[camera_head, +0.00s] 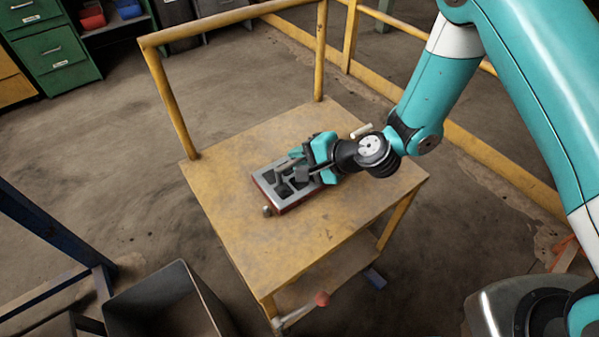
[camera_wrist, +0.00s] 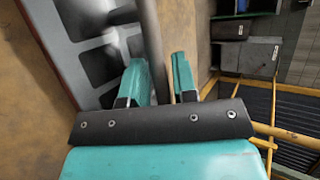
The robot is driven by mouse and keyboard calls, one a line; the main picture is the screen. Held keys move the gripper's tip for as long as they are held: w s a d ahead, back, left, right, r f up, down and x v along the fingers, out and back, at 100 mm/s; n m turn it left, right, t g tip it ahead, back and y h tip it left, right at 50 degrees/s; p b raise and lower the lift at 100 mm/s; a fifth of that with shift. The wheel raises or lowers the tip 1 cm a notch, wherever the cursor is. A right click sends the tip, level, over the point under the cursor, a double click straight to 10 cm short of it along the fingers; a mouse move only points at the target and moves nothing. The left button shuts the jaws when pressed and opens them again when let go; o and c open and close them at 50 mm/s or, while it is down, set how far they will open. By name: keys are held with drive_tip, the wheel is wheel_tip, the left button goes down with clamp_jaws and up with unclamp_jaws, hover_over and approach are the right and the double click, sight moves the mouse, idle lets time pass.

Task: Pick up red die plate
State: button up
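The die plate (camera_head: 281,188) lies flat on the yellow cart top, a grey block with dark recesses and red along its lower edge. In the wrist view, the die plate (camera_wrist: 62,35) fills the upper left, with its red edge at the far left. A grey upright bar (camera_wrist: 151,40) at the plate runs between my fingertips. My gripper (camera_head: 298,157) is over the plate's right side. In the wrist view, my gripper (camera_wrist: 160,80) has its two fingers apart around the bar. The left finger is close to the bar, and a gap shows on the right. Contact is unclear.
The yellow cart (camera_head: 330,220) has a tall rail at its back and left. A small knob-like piece (camera_head: 267,211) sits by the plate's front corner. A dark open bin (camera_head: 165,300) stands at lower left. The front and right of the cart top are clear.

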drive_tip(key=shift+a, duration=0.1)
drive_tip(key=shift+c, duration=0.3)
clamp_jaws()
drive_tip(key=shift+w+r, duration=0.1)
idle(1.0)
